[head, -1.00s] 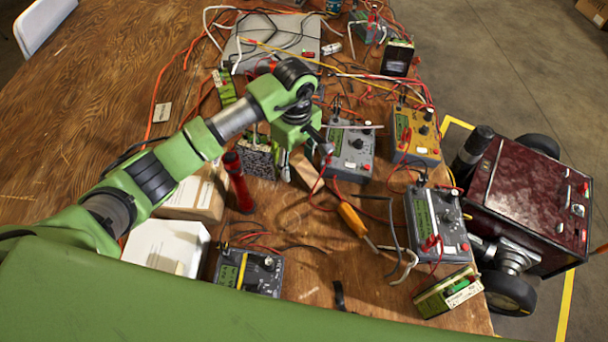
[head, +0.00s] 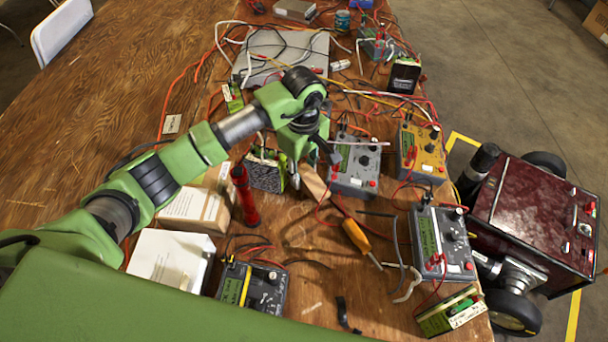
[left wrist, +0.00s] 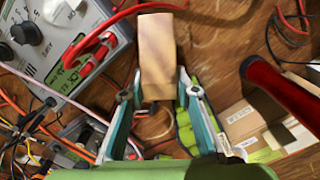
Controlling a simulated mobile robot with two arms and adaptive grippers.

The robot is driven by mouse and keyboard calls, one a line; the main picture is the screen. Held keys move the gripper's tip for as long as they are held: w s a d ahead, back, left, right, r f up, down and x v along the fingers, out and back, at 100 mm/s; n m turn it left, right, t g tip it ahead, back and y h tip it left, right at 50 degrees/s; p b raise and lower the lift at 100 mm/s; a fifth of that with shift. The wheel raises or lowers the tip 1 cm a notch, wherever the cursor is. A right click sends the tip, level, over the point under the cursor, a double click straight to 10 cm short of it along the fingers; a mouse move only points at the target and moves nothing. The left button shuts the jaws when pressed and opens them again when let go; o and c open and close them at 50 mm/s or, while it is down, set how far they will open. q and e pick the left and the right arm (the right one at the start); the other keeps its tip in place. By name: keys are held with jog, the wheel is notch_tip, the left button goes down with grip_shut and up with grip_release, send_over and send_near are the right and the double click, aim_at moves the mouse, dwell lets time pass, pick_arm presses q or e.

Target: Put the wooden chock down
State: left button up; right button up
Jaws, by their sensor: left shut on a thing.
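The wooden chock (head: 314,183) is a pale wood block at the middle of the table, partly hidden by my left gripper (head: 307,172) in the head view. In the left wrist view the chock (left wrist: 157,55) sticks out lengthwise between the two fingertips of my left gripper (left wrist: 158,90). The fingers are shut on its near end. I cannot tell whether its underside touches the table (head: 300,225). My right gripper is not in view.
A grey meter (head: 357,165) stands close right of the chock, a red flashlight (head: 243,195) to its left. An orange-handled tool (head: 356,236) and loose cables lie nearer me. A dark red wheeled machine (head: 530,215) stands beyond the table's right edge. A small bare patch (head: 300,215) shows in front.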

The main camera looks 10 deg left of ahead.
pick_arm(q)
jog(key=s+d+r+p, duration=0.4)
jog(key=s+r+p, duration=0.4)
jog(key=s+r, duration=0.45)
jog(key=s+a+r+m, duration=0.3)
jog(key=a+r+m, duration=0.6)
jog(key=a+m, duration=0.2)
jog(key=shift+s+a+r, duration=0.2)
jog(key=shift+s+r, duration=0.2)
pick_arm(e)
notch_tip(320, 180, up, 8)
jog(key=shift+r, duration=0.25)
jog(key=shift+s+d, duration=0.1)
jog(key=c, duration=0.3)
pick_arm(q)
jog(key=shift+d, duration=0.1)
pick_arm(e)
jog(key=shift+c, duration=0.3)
